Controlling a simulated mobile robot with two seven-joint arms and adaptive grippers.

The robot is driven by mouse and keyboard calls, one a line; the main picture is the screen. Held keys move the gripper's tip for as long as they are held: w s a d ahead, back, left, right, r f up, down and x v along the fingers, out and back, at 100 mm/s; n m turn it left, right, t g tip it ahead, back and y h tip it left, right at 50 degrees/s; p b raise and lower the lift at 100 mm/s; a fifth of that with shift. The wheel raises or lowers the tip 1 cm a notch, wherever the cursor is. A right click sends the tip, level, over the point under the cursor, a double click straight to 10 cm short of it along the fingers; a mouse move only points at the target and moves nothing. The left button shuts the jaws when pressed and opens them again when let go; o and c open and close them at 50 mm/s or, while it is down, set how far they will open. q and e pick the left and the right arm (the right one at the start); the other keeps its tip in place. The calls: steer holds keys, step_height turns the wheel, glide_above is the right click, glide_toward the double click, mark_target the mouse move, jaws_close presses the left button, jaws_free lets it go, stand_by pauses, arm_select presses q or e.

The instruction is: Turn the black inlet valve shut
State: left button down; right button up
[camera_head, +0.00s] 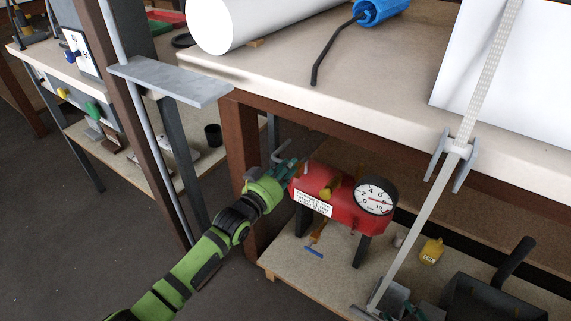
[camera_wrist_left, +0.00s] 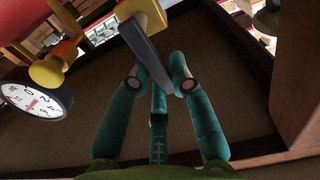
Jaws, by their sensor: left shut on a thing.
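The red tank (camera_head: 328,200) stands on the lower shelf under the workbench, with a round white gauge (camera_head: 375,196) on its right end. In the left wrist view, the black inlet valve's dark flat lever (camera_wrist_left: 146,48) extends from a yellow fitting (camera_wrist_left: 141,22). My left gripper (camera_head: 288,170) is at the tank's left end. In the wrist view its teal fingers (camera_wrist_left: 158,84) are closed around the free end of the lever. The head view mostly hides the lever behind the gripper.
A yellow knob (camera_head: 327,191) sticks out of the tank's front, close to my left gripper. A brown bench leg (camera_head: 240,170) stands just left of the gripper.

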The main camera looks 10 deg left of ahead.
arm_select(q)
steer(key=shift+d, duration=0.1)
arm_select(e)
steer(key=shift+s+d+f+g, duration=0.35)
steer(key=shift+s+f+g, duration=0.3)
steer(key=shift+s, duration=0.15)
arm_select(q)
steer(key=c, duration=1.1)
jaws_free()
steer(key=v, duration=1.2)
